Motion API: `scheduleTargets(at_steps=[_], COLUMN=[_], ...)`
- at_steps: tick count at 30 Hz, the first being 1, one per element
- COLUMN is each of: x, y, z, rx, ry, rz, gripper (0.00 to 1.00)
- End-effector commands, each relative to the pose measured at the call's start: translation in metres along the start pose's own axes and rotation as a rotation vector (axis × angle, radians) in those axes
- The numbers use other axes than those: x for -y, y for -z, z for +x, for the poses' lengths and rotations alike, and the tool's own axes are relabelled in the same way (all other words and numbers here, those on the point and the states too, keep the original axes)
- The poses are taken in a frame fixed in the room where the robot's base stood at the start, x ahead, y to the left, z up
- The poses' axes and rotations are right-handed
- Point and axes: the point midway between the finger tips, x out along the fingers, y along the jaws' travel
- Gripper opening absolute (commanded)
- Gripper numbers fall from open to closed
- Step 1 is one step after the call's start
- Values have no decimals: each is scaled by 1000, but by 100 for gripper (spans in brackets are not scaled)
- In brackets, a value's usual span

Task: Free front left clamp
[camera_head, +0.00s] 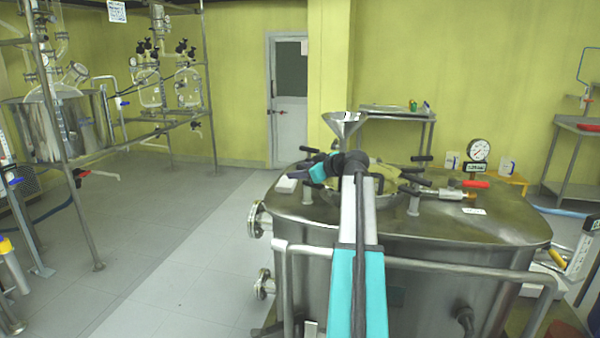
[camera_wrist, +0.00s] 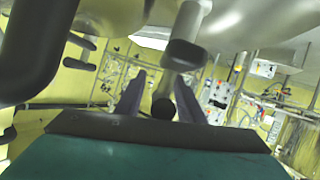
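My gripper (camera_wrist: 160,84) shows in the wrist view with its two fingers apart. A metal clamp rod (camera_wrist: 168,82) with a dark grip (camera_wrist: 185,54) above and a round black knob (camera_wrist: 163,108) lies in line with the gap between the fingers. I cannot tell whether the fingers touch it. In the head view my arm reaches over the steel reactor lid (camera_head: 470,222) to its left part. The fingertips are not clear there, and the arm hides much of the front left clamp. Other black-handled clamps (camera_head: 415,180) stand on the lid's right side.
A metal funnel (camera_head: 345,124) rises at the back of the lid. A pressure gauge (camera_head: 479,150) and a red-handled valve (camera_head: 474,184) are at the right. A pipe rail (camera_head: 460,269) runs along the front.

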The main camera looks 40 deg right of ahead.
Motion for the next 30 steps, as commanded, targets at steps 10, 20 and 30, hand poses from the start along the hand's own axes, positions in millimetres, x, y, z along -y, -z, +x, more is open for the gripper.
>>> scheduleTargets(at_steps=[10,20,30], x=[0,0,-6], y=[0,0,0], z=[0,0,-2], rx=[0,19,58], ry=[1,-81,-256], rz=[0,33,106], gripper=[0,0,0])
